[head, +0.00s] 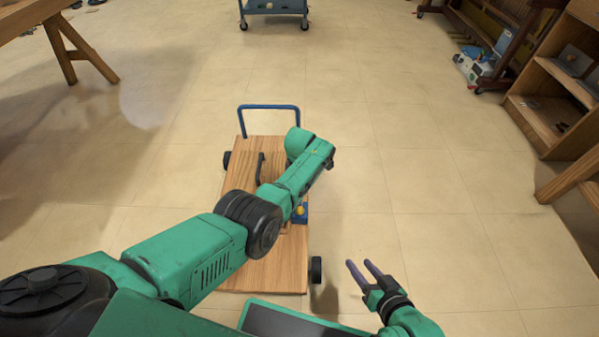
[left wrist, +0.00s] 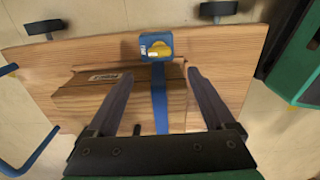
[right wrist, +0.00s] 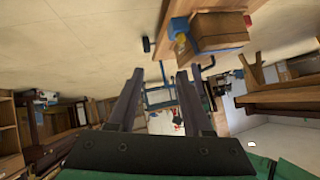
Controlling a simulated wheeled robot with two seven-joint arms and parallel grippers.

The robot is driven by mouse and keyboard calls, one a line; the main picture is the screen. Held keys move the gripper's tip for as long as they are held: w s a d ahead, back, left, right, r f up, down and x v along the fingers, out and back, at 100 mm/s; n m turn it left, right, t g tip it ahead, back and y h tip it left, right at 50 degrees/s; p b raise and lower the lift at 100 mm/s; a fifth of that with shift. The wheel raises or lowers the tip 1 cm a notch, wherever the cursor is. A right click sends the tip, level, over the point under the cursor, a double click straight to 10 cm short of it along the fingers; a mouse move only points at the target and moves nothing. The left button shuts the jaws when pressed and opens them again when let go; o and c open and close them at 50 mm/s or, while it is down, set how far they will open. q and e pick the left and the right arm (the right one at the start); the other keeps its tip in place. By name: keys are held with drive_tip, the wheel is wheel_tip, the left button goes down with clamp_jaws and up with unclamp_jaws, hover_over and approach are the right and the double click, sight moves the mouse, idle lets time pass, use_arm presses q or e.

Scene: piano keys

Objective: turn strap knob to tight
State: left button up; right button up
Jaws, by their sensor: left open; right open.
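The strap knob (left wrist: 157,46) is yellow on a blue base at the edge of a wooden cart deck (left wrist: 215,45). A blue strap (left wrist: 159,98) runs from it over a brown box (left wrist: 90,97). In the head view the knob (head: 300,209) shows beside my left forearm, which hides most of the box. My left gripper (left wrist: 160,73) is open and empty, its fingers either side of the strap line, apart from the knob. Its fingers are not clear in the head view. My right gripper (head: 361,265) is open and empty, right of the cart.
The cart has a blue push handle (head: 268,107) at its far end and black wheels (head: 316,269). A blue trolley (head: 273,7) stands far back. Wooden shelves (head: 550,100) stand at right, and a wooden table (head: 30,15) at upper left. The floor right of the cart is clear.

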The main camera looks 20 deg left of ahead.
use_arm(q)
wheel_tip(320, 180, up, 4)
drive_tip(key=shift+f+p, duration=0.1)
drive_tip(key=shift+p, duration=1.05)
use_arm(e)
drive_tip(key=s+d+r+g+h, duration=0.1)
drive_tip(key=d+r+g+h, duration=0.1)
drive_tip(key=d, duration=0.4)
drive_tip(key=shift+s+r+g, duration=0.35)
drive_tip(key=shift+r+g, duration=0.1)
drive_tip(key=shift+g, duration=0.45)
